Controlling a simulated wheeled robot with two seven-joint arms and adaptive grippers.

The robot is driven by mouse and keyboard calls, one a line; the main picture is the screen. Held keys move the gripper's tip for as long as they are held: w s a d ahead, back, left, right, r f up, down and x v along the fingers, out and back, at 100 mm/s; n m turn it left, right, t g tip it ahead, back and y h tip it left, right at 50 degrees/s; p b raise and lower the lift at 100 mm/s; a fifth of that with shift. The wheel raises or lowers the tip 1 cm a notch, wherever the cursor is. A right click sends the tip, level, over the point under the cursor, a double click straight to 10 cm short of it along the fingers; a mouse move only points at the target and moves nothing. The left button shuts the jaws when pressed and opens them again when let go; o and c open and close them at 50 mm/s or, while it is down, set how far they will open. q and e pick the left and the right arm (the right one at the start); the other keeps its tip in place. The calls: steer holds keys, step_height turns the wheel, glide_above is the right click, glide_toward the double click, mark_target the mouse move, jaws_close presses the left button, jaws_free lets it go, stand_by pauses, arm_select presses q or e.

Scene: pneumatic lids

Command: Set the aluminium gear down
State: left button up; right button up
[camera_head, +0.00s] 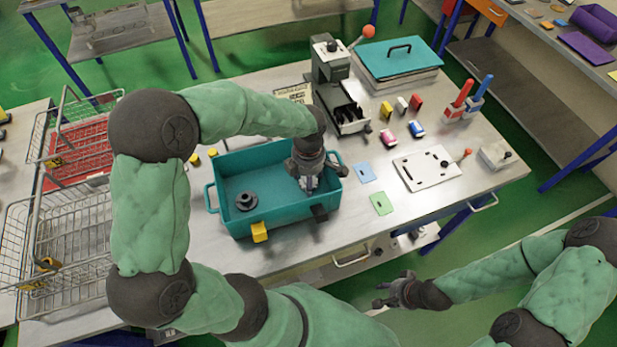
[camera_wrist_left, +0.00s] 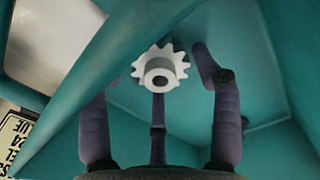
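The aluminium gear (camera_wrist_left: 160,70) is pale and toothed with a round hub. In the left wrist view it lies between and just beyond the fingertips of my left gripper (camera_wrist_left: 158,75), inside the teal bin (camera_wrist_left: 265,75). The outer fingers are spread, with a gap beside the gear; whether the middle finger touches it I cannot tell. In the head view my left gripper (camera_head: 308,183) reaches down into the right part of the teal bin (camera_head: 262,158) and mostly hides the gear. My right gripper (camera_head: 388,290) is open and empty in front of the table.
A dark gear (camera_head: 246,201) lies in the bin's left part. A yellow clip (camera_head: 259,232) is on the bin's front wall. Blue (camera_head: 364,172) and green (camera_head: 382,203) cards lie right of the bin, near a white plate (camera_head: 425,172). Wire baskets (camera_head: 60,235) stand at left.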

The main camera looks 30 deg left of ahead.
arm_select(q)
steer(key=shift+r+p, duration=0.3)
steer(key=shift+r, duration=0.2)
step_height(320, 180, up, 11)
steer(key=p, duration=0.2)
steer(key=shift+r, duration=0.15)
